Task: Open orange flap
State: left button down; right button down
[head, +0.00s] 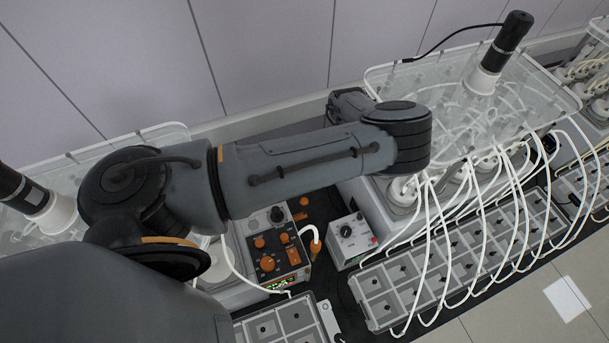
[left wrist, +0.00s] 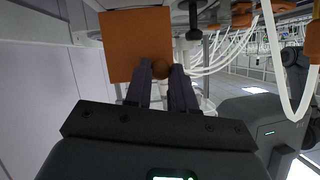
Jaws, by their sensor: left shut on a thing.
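The orange flap (left wrist: 122,40) is a flat square panel at the upper left of the left wrist view. My left gripper (left wrist: 162,72) is shut on this knob, one dark finger on each side. I cannot tell how far the flap is swung. In the head view my left arm crosses from the left. Its gripper and the flap are hidden there, behind the arm or out of sight. My right gripper is not in view.
A control box (head: 272,255) with orange knobs stands below my arm, beside a small grey box (head: 350,239). Clear reactor tanks (head: 420,85) with white tubes stand at right. Sectioned trays (head: 372,285) lie in front. A wall (head: 270,50) runs behind.

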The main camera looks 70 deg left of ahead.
pick_arm(q)
jog(key=shift+w+f+g, duration=0.15)
jog(key=shift+w+g, duration=0.05)
jog(key=shift+g, duration=0.1)
jog(key=c, duration=0.9)
grip_release()
jog(key=shift+c, duration=0.2)
